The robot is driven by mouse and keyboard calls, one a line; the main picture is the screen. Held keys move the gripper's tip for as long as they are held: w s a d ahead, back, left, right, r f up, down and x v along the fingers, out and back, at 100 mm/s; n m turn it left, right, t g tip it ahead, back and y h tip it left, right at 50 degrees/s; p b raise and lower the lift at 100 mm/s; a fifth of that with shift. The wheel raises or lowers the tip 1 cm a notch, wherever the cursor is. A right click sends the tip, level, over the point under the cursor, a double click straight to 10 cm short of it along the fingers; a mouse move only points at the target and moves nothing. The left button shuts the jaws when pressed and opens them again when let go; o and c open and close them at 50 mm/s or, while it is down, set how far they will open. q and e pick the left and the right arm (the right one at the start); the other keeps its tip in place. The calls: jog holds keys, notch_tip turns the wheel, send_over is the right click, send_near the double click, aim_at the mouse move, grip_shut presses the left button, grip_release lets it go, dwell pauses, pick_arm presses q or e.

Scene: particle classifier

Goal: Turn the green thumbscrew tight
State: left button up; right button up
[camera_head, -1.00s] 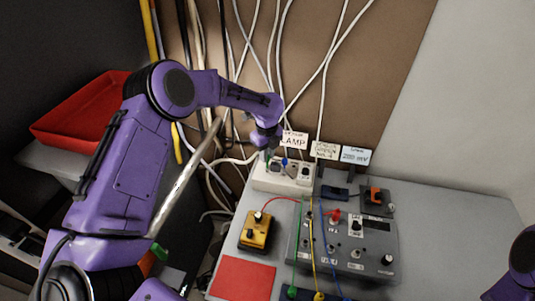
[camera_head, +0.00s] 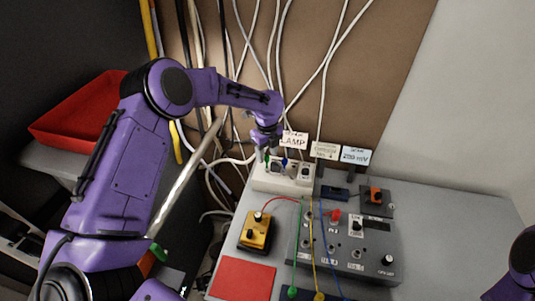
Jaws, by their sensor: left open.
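A small green part (camera_head: 267,158), likely the green thumbscrew, shows at the top left of the white box (camera_head: 280,182) at the back of the table. A blue part (camera_head: 285,161) stands just right of it. My left gripper (camera_head: 264,149) is open and points down directly over the green part. It is too small to tell whether the fingers touch it or stand around it. Only a piece of my right arm shows at the lower right edge; its gripper is out of view.
A yellow box (camera_head: 255,231) and a grey panel (camera_head: 345,252) with knobs and leads lie on the grey table (camera_head: 460,215). A red mat (camera_head: 244,279) is in front. A red tray (camera_head: 78,112) stands at left. White cables hang behind. Labels, one reading LAMP (camera_head: 293,141), stand behind the box.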

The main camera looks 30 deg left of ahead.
aim_at(268, 157)
pick_arm(q)
notch_tip(268, 157, up, 10)
jog(key=b, duration=0.2)
jog(key=shift+d+f, duration=0.1)
jog(key=shift+d, duration=0.05)
